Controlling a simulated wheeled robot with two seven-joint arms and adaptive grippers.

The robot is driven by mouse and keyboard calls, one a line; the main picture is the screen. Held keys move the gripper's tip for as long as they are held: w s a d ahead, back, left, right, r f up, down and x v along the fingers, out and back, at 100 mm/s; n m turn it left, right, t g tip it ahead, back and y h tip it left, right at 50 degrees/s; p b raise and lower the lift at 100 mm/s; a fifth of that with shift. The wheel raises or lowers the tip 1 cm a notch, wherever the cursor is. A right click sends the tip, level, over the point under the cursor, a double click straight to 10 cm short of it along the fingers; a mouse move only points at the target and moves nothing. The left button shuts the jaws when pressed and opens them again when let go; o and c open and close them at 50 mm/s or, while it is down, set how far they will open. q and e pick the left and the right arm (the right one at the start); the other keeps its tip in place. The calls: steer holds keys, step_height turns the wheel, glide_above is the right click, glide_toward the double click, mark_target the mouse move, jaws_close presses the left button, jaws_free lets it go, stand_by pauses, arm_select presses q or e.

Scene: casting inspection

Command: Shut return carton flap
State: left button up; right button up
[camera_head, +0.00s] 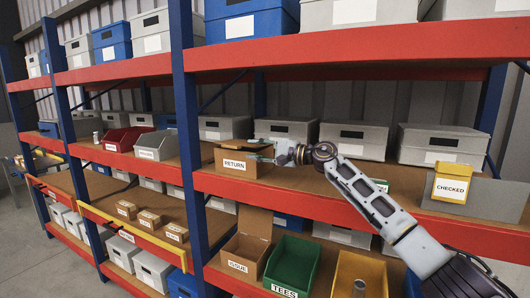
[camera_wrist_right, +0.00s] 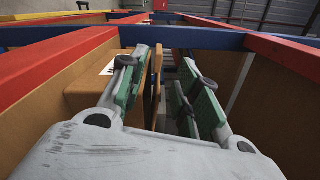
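The brown RETURN carton (camera_head: 234,163) stands on the middle shelf, its white label facing front. Its top flap (camera_head: 238,143) shows as a brown strip along the top; its exact angle is hard to tell. My right gripper (camera_head: 268,154) is at the carton's right end, reaching in from the right. In the right wrist view its two green-padded fingers (camera_wrist_right: 166,100) are apart. A thin brown panel (camera_wrist_right: 154,84) stands between them, close to the left finger; I cannot tell whether they touch. The labelled carton (camera_wrist_right: 88,88) is left of that finger there. My left gripper is not in view.
Grey lidded boxes (camera_head: 285,130) stand behind the carton. A red bin (camera_head: 125,138) and a grey bin (camera_head: 157,146) are left of the blue post (camera_head: 187,110). Below are the open ISSUE carton (camera_head: 246,245) and the green TEES bin (camera_head: 291,263).

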steer(key=shift+v, duration=1.4)
